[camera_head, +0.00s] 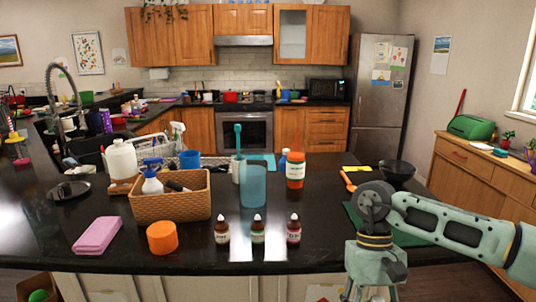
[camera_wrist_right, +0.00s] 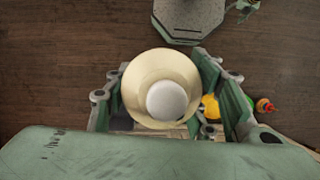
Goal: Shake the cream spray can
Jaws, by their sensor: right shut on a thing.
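The cream spray can (camera_wrist_right: 140,75) shows end-on in the right wrist view as a cream-coloured round body with a white domed part (camera_wrist_right: 166,100) at its middle. My right gripper (camera_wrist_right: 163,92) is shut on it, with a green finger on each side. In the head view my right gripper (camera_head: 371,286) hangs at the bottom edge, in front of the dark counter. Its fingertips and most of the can are cut off or hidden there. My left gripper is not in view.
Below the can is wooden floor (camera_wrist_right: 50,60).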

